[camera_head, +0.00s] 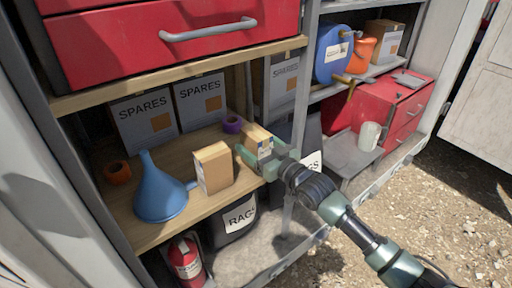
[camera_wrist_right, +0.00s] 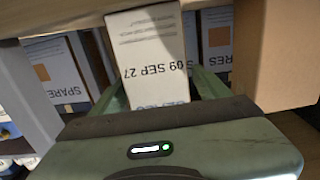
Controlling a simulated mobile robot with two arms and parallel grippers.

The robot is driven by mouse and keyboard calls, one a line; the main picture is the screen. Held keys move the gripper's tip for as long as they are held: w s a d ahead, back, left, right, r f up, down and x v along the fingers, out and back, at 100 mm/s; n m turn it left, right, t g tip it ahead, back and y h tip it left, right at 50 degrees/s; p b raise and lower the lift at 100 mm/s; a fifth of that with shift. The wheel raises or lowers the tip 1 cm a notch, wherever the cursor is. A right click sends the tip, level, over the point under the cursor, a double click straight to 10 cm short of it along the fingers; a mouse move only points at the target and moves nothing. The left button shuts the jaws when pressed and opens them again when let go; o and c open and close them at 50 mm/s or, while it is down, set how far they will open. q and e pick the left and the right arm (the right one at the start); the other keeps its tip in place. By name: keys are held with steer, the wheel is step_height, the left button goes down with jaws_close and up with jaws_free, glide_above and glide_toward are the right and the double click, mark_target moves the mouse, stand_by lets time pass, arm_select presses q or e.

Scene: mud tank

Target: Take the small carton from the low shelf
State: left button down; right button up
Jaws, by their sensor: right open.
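The small carton (camera_head: 257,137) stands on the low wooden shelf, brown with a white printed label. My right gripper (camera_head: 262,160) is at its front, open, and hides its lower part. In the right wrist view the carton's white printed face (camera_wrist_right: 148,55) shows between the two green fingers (camera_wrist_right: 158,88), with dark print reading "09 SEP 27". I cannot tell whether the fingers touch it. A second brown carton (camera_head: 213,167) stands on the shelf just left of my gripper. A plain brown carton face (camera_wrist_right: 275,50) is close beside the fingers at right in the wrist view. My left gripper is not in view.
On the low wooden shelf (camera_head: 140,232) are a blue funnel (camera_head: 160,192), tape rolls (camera_head: 232,124) and grey SPARES boxes (camera_head: 143,118). A metal upright (camera_head: 301,85) is close right of my gripper. Below are a RAGS bin (camera_head: 238,216) and an extinguisher (camera_head: 187,262).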

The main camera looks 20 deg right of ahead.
jaws_close()
steer(key=shift+r, duration=0.1)
